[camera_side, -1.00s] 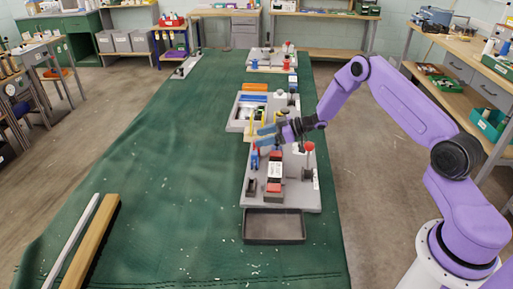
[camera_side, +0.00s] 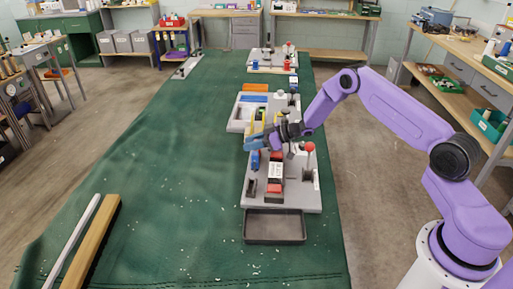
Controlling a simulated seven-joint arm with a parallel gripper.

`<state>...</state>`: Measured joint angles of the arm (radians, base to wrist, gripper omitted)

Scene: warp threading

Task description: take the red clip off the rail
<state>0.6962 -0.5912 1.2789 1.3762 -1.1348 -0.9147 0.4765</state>
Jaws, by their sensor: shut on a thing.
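My gripper (camera_side: 254,143), with blue fingers, is over the far left part of a grey fixture board (camera_side: 306,194). It is shut, and its fingers cover the spot where a small red piece showed before. The red clip itself is hidden by the fingers or too small to make out. A blue piece (camera_side: 255,160) stands upright on the board just below the fingers. The rail cannot be made out clearly behind the gripper.
On the board are a white-labelled block with red ends (camera_side: 275,172) and a red-knobbed lever (camera_side: 309,147). A dark empty tray (camera_side: 274,239) lies in front.

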